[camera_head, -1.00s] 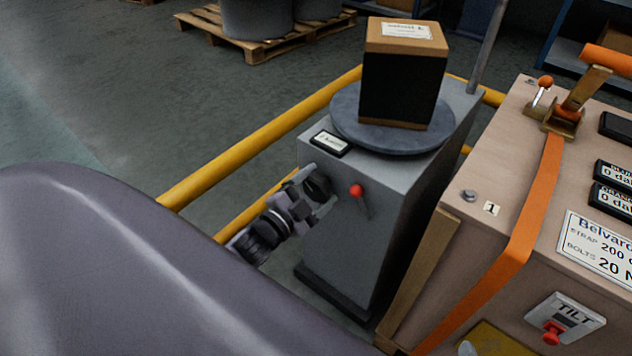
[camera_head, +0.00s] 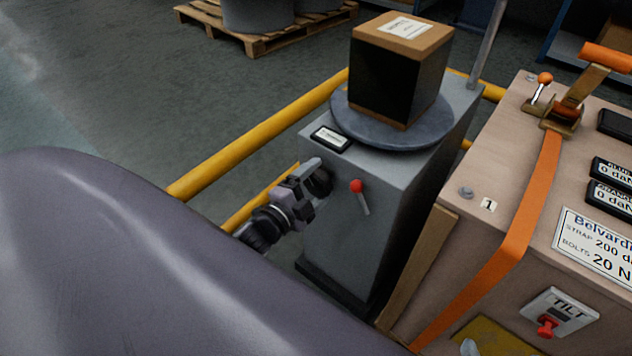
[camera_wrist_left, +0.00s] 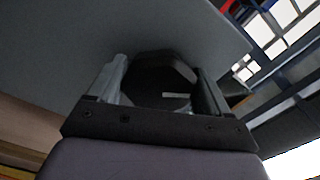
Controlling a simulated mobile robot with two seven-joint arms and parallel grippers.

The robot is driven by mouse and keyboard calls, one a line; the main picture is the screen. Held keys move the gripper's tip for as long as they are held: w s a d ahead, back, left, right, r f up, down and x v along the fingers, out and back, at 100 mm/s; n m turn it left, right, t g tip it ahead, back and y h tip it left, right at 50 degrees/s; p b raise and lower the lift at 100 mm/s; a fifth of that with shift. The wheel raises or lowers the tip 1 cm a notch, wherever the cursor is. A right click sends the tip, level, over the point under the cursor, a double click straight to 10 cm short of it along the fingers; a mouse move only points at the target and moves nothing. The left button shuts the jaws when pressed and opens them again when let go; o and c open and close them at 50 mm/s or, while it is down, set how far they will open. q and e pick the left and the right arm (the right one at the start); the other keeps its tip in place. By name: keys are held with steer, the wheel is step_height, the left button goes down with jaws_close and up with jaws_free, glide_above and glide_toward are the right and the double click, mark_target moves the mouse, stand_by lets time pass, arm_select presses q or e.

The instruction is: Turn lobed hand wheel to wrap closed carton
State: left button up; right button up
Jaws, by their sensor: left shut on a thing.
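My left gripper (camera_head: 316,178) is shut on the black lobed hand wheel (camera_head: 319,183) on the front face of a grey machine cabinet (camera_head: 390,190). In the left wrist view the dark hand wheel (camera_wrist_left: 162,82) sits between the two grey fingers (camera_wrist_left: 160,88), partly hidden by the gripper body. The carton (camera_head: 400,75), brown on top with dark sides and a white label, stands upright on the round grey turntable (camera_head: 385,134) on top of the cabinet. My right gripper is not in view.
A red-knobbed lever (camera_head: 357,187) sits just right of the hand wheel. Yellow rails (camera_head: 260,138) run behind the cabinet. A beige crate (camera_head: 500,190) with an orange strap (camera_head: 530,210) stands close on the right. A pallet (camera_head: 265,38) lies at the back.

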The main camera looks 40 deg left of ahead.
mark_target(313, 186)
arm_select(q)
steer(key=o, duration=1)
steer(key=shift+s, duration=0.15)
steer(key=shift+s+a+p, duration=0.15)
steer(key=shift+s+p, duration=0.25)
steer(key=shift+s, duration=1.35)
steer(key=shift+s+a+p, duration=0.15)
steer(key=shift+s+p, duration=0.25)
steer(key=shift+s, duration=1.3)
steer(key=shift+c, duration=0.2)
